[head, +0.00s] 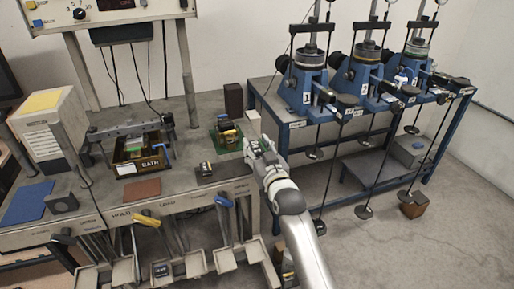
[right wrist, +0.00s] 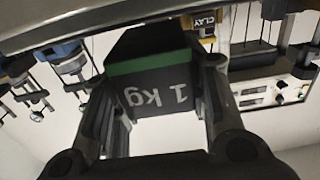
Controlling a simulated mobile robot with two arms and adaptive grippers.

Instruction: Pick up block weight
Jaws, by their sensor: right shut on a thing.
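The block weight (right wrist: 155,92) is a dark block with a green band and the marking "1 kg", seen close up in the right wrist view. My right gripper (head: 258,147) is shut on it, with one finger on each side. In the head view the gripper is at the right end of the bench, and I cannot make out the block clearly there. My left gripper is not in view.
The bench (head: 105,190) holds a box marked BATH (head: 128,168), a small box on a green mat, a tall dark block (head: 233,101) and a white block (head: 253,123) near my gripper. A blue frame (head: 290,125) with several lever devices stands to the right.

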